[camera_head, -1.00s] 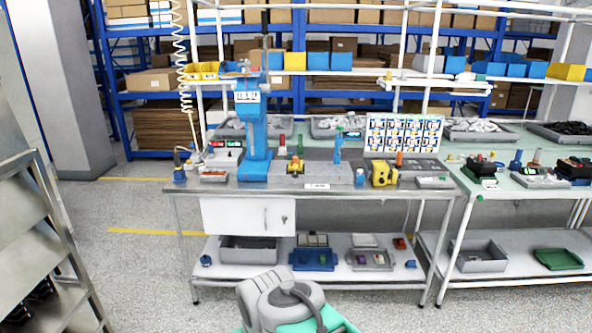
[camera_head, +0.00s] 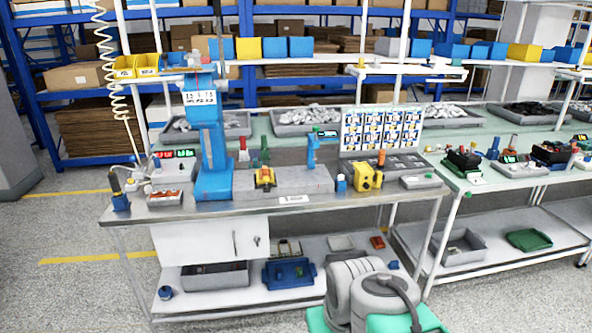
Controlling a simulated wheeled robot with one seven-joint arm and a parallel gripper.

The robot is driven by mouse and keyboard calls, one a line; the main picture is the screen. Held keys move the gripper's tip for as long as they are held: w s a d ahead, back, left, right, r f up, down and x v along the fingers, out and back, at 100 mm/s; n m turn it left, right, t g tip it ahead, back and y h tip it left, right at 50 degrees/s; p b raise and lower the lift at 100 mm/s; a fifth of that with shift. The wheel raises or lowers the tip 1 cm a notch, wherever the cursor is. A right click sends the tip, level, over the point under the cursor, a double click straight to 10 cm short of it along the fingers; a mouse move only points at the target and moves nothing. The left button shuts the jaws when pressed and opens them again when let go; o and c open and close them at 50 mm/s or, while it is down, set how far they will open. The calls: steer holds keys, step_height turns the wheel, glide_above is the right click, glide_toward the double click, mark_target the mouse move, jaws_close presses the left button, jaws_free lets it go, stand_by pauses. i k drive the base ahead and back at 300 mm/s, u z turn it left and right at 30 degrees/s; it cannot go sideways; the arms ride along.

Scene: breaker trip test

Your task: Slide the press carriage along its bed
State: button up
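A blue press column (camera_head: 211,140) stands at the left part of the workbench. To its right lies a long grey bed (camera_head: 305,182). A small yellow block with a red top, which looks like the press carriage (camera_head: 265,178), sits on the bed's left half, close to the column. A small blue upright post (camera_head: 311,152) stands at the bed's right part. My gripper is not in view. Only grey and green parts of my own body show at the bottom, in front of the bench and apart from it.
A yellow device (camera_head: 367,177) and a small blue-and-white item (camera_head: 341,183) stand right of the bed. A coiled cable (camera_head: 110,80) hangs at the left. Bins (camera_head: 305,117) line the bench's back. A second bench (camera_head: 455,197) adjoins on the right. Floor is clear at left.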

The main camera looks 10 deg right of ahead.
mark_target(266, 187)
steer(key=u, duration=0.15)
steer(key=i, duration=0.7)
steer(key=u, duration=1)
steer(key=i, duration=0.35)
steer(key=u, duration=0.4)
